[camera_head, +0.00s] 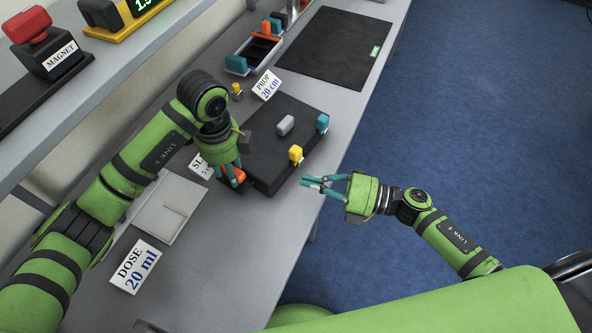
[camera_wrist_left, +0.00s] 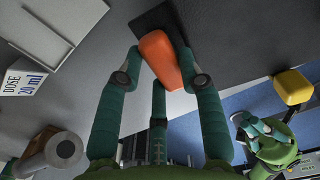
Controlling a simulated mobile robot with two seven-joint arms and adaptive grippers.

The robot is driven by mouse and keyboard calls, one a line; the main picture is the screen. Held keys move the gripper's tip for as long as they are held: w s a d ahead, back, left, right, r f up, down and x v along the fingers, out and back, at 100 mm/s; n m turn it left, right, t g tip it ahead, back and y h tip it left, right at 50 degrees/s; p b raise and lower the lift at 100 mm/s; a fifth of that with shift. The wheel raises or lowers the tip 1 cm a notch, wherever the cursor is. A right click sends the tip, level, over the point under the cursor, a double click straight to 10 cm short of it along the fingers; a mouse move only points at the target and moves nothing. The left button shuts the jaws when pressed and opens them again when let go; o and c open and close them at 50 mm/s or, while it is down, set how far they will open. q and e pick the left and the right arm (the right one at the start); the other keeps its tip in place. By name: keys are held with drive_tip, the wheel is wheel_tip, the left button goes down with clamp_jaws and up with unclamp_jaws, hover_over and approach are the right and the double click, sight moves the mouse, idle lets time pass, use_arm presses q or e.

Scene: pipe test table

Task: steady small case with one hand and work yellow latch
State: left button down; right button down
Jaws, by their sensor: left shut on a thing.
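The small case (camera_head: 263,133) looks like a low, dark box on the grey table, with a grey handle-like piece on top. The yellow latch (camera_head: 296,153) stands at its near edge; it also shows in the left wrist view (camera_wrist_left: 292,87). My left gripper (camera_head: 231,176) is shut on an orange block (camera_wrist_left: 160,58) at the case's near left corner. Its fingers straddle the block in the left wrist view. My right gripper (camera_head: 306,184) is near the table's front edge, a little apart from the yellow latch. It holds nothing I can see, and its finger gap is unclear.
A teal block (camera_head: 323,123) sits at the case's right corner. Behind are a PROP card (camera_head: 266,86), an open tray (camera_head: 240,47) and a dark mat (camera_head: 330,45). A pale panel (camera_head: 155,221) and DOSE card (camera_head: 136,267) lie left. A shelf (camera_head: 120,62) overhangs the back.

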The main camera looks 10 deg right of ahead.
drive_tip(key=shift+v, duration=2.35)
use_arm(q)
drive_tip(key=c, duration=0.7)
unclamp_jaws()
drive_tip(key=shift+w, duration=0.1)
